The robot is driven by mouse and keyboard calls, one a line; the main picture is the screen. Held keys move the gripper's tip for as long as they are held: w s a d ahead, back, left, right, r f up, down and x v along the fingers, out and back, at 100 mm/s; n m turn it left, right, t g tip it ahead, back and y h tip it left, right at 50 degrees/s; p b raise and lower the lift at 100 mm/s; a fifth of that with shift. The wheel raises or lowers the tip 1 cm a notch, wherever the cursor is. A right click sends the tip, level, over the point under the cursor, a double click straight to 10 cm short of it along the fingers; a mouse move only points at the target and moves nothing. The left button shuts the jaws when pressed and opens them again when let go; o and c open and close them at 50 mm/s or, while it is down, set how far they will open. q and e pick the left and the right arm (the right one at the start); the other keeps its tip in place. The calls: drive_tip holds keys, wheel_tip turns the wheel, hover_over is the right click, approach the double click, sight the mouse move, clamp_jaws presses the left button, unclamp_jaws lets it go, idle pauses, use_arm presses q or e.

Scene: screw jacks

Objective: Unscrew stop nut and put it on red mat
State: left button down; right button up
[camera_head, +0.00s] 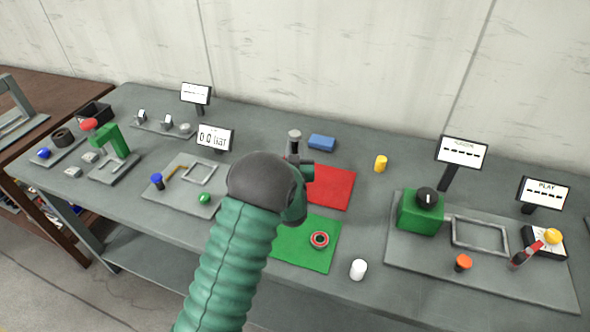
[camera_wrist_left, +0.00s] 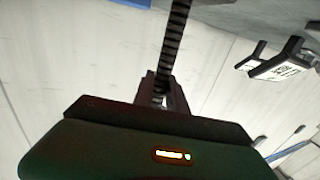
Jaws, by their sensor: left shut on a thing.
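My left gripper (camera_head: 299,165) is near the red mat's left edge in the head view, partly hidden by my wrist. A grey metal cylinder (camera_head: 294,137) stands up just beyond it. In the left wrist view a dark threaded rod (camera_wrist_left: 178,38) runs down to the shut jaws (camera_wrist_left: 163,92). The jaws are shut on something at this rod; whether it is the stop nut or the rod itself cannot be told. The red mat (camera_head: 334,188) lies to the right of the gripper, and its visible part is empty. My right gripper is not in view.
A green mat (camera_head: 327,262) in front of the red mat holds a red ring (camera_head: 319,239). A green box device (camera_head: 421,217) is at the right.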

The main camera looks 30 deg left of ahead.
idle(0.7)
use_arm(q)
drive_tip(key=shift+w+r, duration=0.1)
drive_tip(key=shift+r, duration=0.15)
